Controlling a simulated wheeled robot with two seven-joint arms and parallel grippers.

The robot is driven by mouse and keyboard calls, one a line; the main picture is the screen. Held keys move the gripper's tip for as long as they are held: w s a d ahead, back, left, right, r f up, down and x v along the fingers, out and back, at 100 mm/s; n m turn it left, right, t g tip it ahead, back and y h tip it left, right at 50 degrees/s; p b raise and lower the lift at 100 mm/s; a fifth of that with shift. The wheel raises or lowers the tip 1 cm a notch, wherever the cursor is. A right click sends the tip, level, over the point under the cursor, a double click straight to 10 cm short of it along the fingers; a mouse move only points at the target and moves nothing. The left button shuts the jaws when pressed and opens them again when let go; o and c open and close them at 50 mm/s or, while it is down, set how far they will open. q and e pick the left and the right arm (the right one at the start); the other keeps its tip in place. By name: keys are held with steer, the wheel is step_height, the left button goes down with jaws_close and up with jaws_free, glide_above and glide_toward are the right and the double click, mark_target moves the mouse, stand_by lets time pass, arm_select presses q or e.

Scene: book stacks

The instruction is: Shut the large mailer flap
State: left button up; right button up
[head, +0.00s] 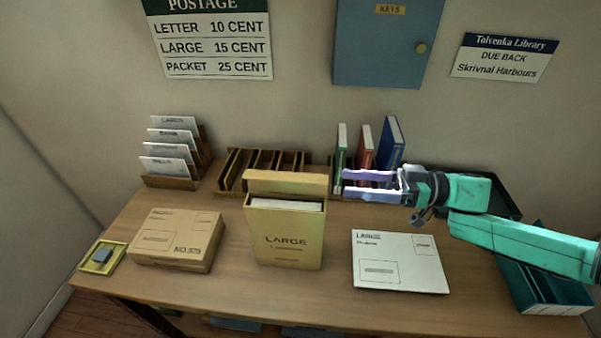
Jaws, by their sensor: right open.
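The large mailer (288,241) is a tan upright box marked "LARGE" in the middle of the table. Its flap (286,184) stands up at the back of the opening, and white contents (287,205) show inside. My right gripper (345,183) comes in from the right with its two fingers pointing left. It is open and empty, just right of the flap and in front of the upright books. I cannot tell whether a fingertip touches anything. My left gripper is not in view.
A white "LARGE" envelope (400,262) lies right of the mailer, and a cardboard parcel (176,238) lies left. Green, red and blue books (388,143) stand behind my gripper. A wooden sorter (233,172) is behind the mailer. A teal tray (543,285) is at the right.

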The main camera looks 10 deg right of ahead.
mark_target(298, 178)
steer(key=p+x, duration=0.3)
steer(key=x, duration=0.8)
steer(key=shift+a+r, duration=0.1)
steer(key=shift+a, duration=0.05)
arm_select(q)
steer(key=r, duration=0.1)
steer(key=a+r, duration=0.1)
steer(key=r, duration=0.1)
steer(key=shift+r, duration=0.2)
arm_select(e)
jaws_close()
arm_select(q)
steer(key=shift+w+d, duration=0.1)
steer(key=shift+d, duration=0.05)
